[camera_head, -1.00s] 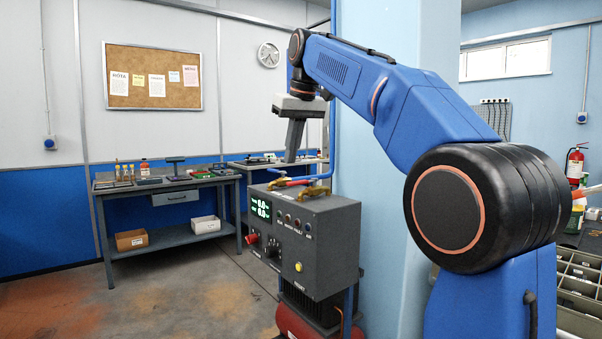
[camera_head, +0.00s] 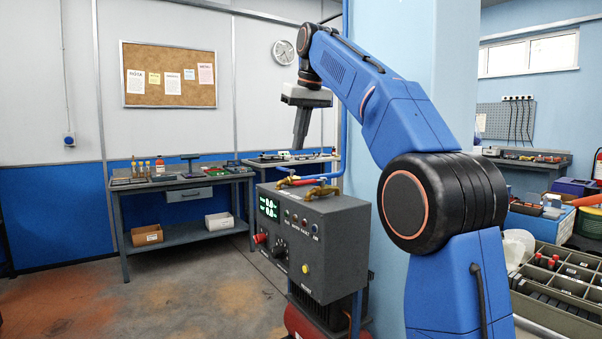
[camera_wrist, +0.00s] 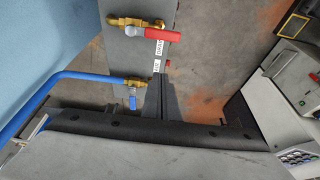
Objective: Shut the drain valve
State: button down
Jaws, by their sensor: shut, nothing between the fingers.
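A dark control cabinet (camera_head: 345,235) carries brass valves on its top. In the wrist view, a brass valve with a red lever (camera_wrist: 155,34) sits at the top, its lever roughly in line with the brass body. A white label beside it seems to read DRAIN. Below it, a brass valve with a small blue lever (camera_wrist: 132,101) joins a blue pipe, its lever across the pipe. My gripper (camera_head: 297,146) points down above the cabinet, shut and empty. In the wrist view its fingers (camera_wrist: 165,84) are right of the blue lever and below the red one, apparently touching neither.
The blue pipe (camera_wrist: 70,76) runs left from the blue-levered valve. A light blue column (camera_head: 385,190) stands right behind the cabinet. A workbench (camera_head: 185,180) with small items stands at the back left. Open floor (camera_head: 190,290) lies left of the cabinet.

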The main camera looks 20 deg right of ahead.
aim_at(311, 181)
jog(key=x, duration=0.9)
jog(key=shift+f, duration=0.1)
jog(key=shift+s+f, duration=0.2)
jog(key=shift+f, duration=0.05)
jog(key=shift+s+d, duration=0.3)
jog(key=shift+s, duration=0.5)
jog(key=shift+s+d, duration=0.25)
jog(key=shift+s, duration=0.55)
jog(key=shift+s, duration=0.1)
